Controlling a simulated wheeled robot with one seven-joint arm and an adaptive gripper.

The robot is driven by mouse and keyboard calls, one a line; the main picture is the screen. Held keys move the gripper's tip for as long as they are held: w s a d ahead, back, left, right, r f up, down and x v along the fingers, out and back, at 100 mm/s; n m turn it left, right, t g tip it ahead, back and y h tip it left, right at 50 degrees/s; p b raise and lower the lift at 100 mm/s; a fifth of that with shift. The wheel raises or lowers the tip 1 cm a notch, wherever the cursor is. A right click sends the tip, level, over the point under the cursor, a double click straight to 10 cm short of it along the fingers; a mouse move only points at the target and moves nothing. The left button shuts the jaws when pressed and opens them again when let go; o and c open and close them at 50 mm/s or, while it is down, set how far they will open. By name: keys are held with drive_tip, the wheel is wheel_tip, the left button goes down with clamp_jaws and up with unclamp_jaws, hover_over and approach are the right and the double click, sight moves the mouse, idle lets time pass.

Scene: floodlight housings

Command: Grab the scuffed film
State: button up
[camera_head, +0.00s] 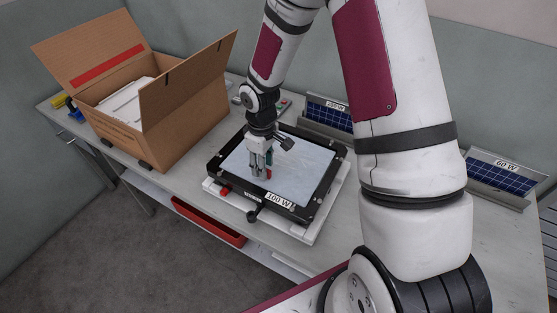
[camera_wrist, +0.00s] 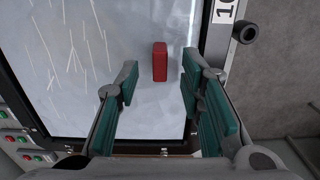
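The scuffed film (camera_head: 308,178) is a pale, cloudy sheet on the black-framed floodlight housing (camera_head: 327,202) marked "100 W". In the wrist view the film (camera_wrist: 80,90) shows several white scratches. A red tab (camera_wrist: 160,62) stands on the film near one edge. My gripper (camera_head: 260,172) is above the film, pointing down. In the wrist view my gripper (camera_wrist: 158,84) is open and empty, and the tab shows in line with the gap between its teal-padded fingers. I cannot tell the fingertips' exact height above the film.
An open cardboard box (camera_head: 165,115) with white contents stands to the left on the workbench (camera_head: 190,182). Blue-grid panels marked "200 W" (camera_head: 330,112) and "60 W" (camera_head: 503,178) stand behind and to the right. A red bin (camera_head: 208,222) is below the bench's front.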

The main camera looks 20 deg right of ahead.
drive_tip(key=shift+f, duration=1.1)
clamp_jaws()
drive_tip(key=shift+r, duration=0.15)
